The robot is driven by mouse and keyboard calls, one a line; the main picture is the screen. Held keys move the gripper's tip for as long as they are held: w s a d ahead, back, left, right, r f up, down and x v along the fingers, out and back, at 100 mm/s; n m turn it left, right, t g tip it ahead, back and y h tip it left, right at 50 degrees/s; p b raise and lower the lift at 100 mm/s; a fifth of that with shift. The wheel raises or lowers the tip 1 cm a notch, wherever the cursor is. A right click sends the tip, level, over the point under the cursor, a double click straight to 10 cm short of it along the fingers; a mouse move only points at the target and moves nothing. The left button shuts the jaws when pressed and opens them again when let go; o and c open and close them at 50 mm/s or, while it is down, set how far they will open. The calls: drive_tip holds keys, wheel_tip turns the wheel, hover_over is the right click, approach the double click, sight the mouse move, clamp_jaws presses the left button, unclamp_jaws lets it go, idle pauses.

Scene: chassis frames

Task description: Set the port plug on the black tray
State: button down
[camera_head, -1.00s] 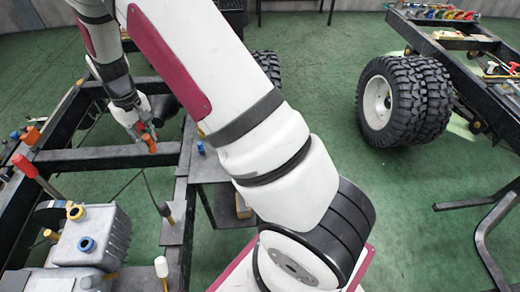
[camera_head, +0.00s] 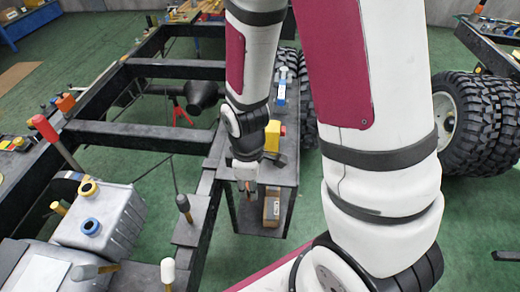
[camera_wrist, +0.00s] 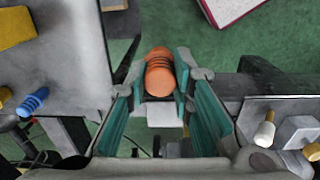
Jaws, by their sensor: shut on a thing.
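My gripper (camera_head: 244,186) hangs at the left edge of a small dark side table (camera_head: 286,172) in the head view. In the wrist view my gripper (camera_wrist: 160,95) has its green-padded fingers on either side of an orange, ribbed, round plug (camera_wrist: 159,73), which I take as the port plug. It is held at the fingertips, with green floor showing beyond it. In the wrist view the table top (camera_wrist: 70,75) lies to the left of the fingers. I cannot make out a separate black tray in either view.
On the table stand a yellow block (camera_head: 273,136) and a blue-and-white item (camera_head: 281,84); the wrist view also shows a blue plug (camera_wrist: 32,102). A cardboard box (camera_head: 271,207) sits on the lower shelf. The black chassis frame (camera_head: 145,137) and grey gearbox (camera_head: 113,217) are to the left.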

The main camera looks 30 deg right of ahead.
drive_tip(key=w+b, duration=0.1)
drive_tip(key=w, duration=0.4)
drive_tip(key=w+f+b, duration=0.1)
drive_tip(key=w, duration=0.4)
drive_tip(key=w+d+b, duration=0.1)
drive_tip(key=w, duration=0.4)
drive_tip(key=shift+w+f, duration=0.35)
drive_tip(key=shift+f, duration=1.7)
drive_tip(key=shift+f, duration=0.15)
drive_tip(key=c, duration=1.4)
unclamp_jaws()
